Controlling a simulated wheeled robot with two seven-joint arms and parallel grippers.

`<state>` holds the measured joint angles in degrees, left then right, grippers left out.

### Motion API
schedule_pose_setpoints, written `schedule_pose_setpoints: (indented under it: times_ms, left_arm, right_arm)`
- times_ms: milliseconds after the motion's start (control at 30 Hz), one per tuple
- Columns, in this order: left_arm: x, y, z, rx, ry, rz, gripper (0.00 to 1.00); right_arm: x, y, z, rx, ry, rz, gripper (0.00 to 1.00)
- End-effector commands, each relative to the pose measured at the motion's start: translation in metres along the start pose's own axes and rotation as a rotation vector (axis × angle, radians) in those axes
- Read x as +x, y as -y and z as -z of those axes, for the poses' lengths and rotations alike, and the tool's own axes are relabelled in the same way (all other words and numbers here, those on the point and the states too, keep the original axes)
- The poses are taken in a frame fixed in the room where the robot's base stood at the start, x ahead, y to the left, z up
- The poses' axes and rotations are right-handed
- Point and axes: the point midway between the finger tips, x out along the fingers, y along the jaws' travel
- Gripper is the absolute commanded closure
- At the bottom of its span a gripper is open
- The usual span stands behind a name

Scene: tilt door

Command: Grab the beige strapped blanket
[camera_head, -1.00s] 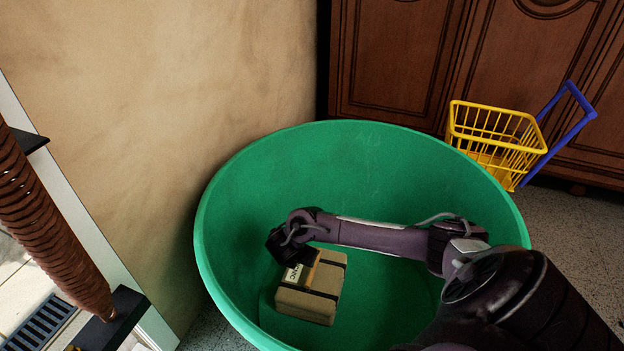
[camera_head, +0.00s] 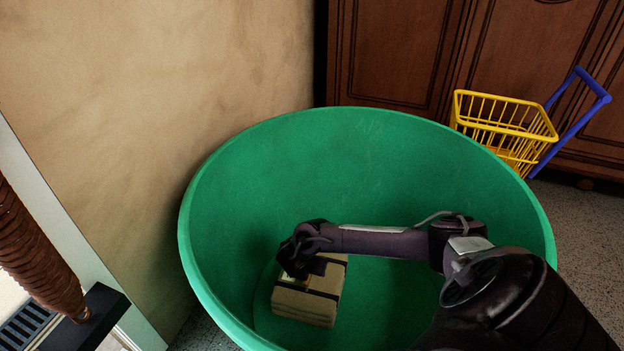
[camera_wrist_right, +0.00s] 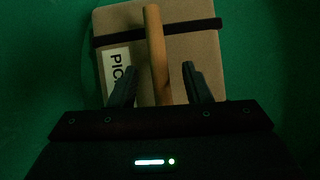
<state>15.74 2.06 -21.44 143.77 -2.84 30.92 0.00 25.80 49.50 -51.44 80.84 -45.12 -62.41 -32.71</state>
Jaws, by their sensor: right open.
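The beige strapped blanket (camera_head: 304,302) lies folded at the bottom of the large green tub (camera_head: 370,135), with dark straps around it. My right gripper (camera_head: 294,270) is down in the tub over the blanket's far left part and hides some of it. In the right wrist view, the blanket (camera_wrist_right: 195,50) shows a dark strap, a white label with black letters and a tan bar-like handle (camera_wrist_right: 155,55). The open fingers of my right gripper (camera_wrist_right: 157,85) stand on either side of the handle. Whether they touch it I cannot tell. My left gripper is not in view.
The tub's rim surrounds my right arm. A yellow basket cart (camera_head: 505,125) with a blue handle stands behind it at right, before a brown wooden cabinet (camera_head: 400,50). A beige wall (camera_head: 150,90) stands close on the left.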

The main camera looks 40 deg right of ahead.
Motion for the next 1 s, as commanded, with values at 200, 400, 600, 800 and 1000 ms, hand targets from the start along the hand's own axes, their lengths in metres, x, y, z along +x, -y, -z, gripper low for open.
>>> schedule_pose_setpoints:
  times_ms: [200,400,600,800,1000]
  left_arm:
    - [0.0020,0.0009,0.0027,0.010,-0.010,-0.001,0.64]
    - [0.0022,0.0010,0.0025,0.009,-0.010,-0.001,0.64]
    - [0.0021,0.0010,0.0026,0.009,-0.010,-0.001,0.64]
    - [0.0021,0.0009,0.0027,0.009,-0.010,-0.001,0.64]
    - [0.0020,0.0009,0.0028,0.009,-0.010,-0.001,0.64]
  right_arm:
    - [0.0070,-0.0003,-0.0005,0.000,0.001,-0.001,0.56]
    - [0.0064,-0.0003,-0.0007,0.001,0.001,-0.001,0.64]
    - [0.0064,-0.0003,-0.0006,0.001,0.000,-0.001,0.90]
    - [0.0064,-0.0003,-0.0005,0.001,0.000,-0.001,1.00]
    - [0.0065,-0.0003,-0.0005,0.002,0.000,-0.001,1.00]
